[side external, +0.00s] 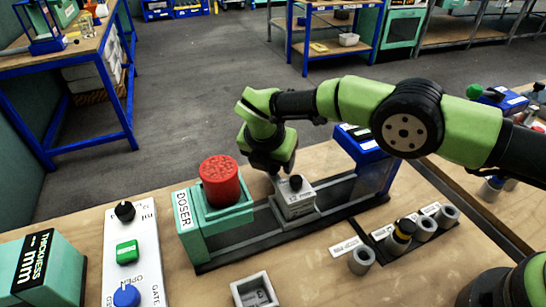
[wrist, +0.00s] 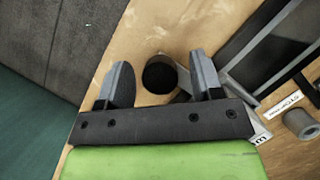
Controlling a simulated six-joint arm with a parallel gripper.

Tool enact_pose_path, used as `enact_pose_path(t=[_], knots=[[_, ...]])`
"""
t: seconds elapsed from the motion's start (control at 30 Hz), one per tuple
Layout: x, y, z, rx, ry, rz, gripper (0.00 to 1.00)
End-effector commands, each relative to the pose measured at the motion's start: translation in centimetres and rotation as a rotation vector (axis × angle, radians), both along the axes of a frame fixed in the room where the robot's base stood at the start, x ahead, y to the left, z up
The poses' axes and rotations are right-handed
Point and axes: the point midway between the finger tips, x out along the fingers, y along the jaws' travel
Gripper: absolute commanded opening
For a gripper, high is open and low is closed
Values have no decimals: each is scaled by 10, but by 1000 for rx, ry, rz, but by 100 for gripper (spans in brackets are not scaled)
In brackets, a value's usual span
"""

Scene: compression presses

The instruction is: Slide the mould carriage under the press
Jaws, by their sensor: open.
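The mould carriage (side external: 295,203) is a light grey block with a label and a black knob (side external: 295,182) on top. It sits partway along a dark rail (side external: 338,197) in the side view. The blue press (side external: 366,146) stands at the rail's right end, partly hidden by my arm. My gripper (side external: 276,172) is just above and left of the knob, pointing down. In the wrist view my gripper (wrist: 161,62) is open, with a round black knob (wrist: 160,74) between its fingers. I cannot tell whether either finger touches it. The carriage body is mostly hidden there.
A green doser (side external: 197,225) with a red cylinder (side external: 220,182) stands at the rail's left end. A grey tray (side external: 254,291) and several grey rings (side external: 362,260) lie in front. A control panel (side external: 132,262) and green thickness gauge (side external: 46,270) are at left.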

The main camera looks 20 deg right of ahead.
Motion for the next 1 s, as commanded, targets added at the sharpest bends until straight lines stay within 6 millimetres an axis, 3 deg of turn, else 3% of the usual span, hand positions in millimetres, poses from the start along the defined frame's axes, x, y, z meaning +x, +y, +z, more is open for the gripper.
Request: enact_pose_path(t=[0.2, 0.47, 0.67, 1.0], knots=[[0, 0, 0, 0, 0, 0, 58], [0, 0, 0, 0, 0, -1, 0], [1, -5, 0, -3, 2, -2, 0], [2, -37, 1, -5, -2, 1, 0]])
